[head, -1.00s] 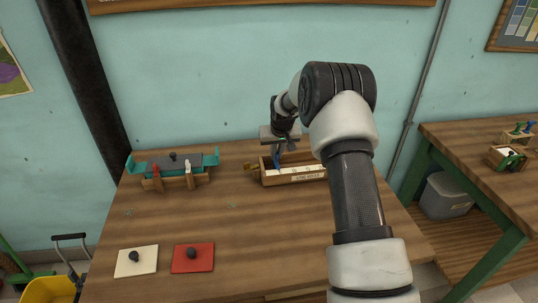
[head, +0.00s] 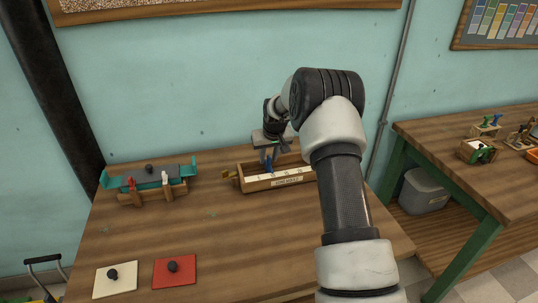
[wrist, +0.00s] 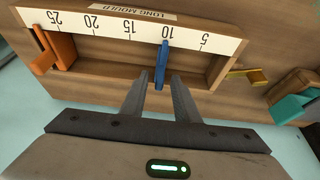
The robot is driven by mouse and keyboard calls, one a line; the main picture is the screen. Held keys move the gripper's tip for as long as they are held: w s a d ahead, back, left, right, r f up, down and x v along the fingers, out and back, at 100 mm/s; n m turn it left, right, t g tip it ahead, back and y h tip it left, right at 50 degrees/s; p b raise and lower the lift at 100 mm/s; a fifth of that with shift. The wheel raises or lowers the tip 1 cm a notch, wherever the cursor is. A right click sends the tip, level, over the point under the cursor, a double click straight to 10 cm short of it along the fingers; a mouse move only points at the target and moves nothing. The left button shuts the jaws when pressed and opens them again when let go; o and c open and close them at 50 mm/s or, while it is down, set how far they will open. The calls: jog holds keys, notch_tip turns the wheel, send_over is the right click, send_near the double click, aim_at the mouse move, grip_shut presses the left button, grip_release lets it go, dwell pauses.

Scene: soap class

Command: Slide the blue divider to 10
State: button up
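The wooden long mould (head: 283,183) lies at the back of the bench, with a white number scale (wrist: 110,22) along one side. The blue divider (wrist: 161,66) stands across the mould, its end at the 10 mark in the wrist view. It also shows in the head view (head: 268,165). My gripper (wrist: 158,82) is open. Its two fingertips straddle the near end of the blue divider, with visible gaps on both sides. An orange piece (wrist: 57,48) sits at the mould's 25 end, and a yellow handle (wrist: 248,74) at the 5 end.
A teal and wood fixture (head: 150,185) with red and white pegs stands left of the mould. A cream board (head: 115,280) and a red board (head: 174,271), each with a black knob, lie at the front left. The bench middle is clear.

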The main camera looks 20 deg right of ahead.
jog(key=v, duration=1.7)
jog(key=shift+s+r, duration=0.15)
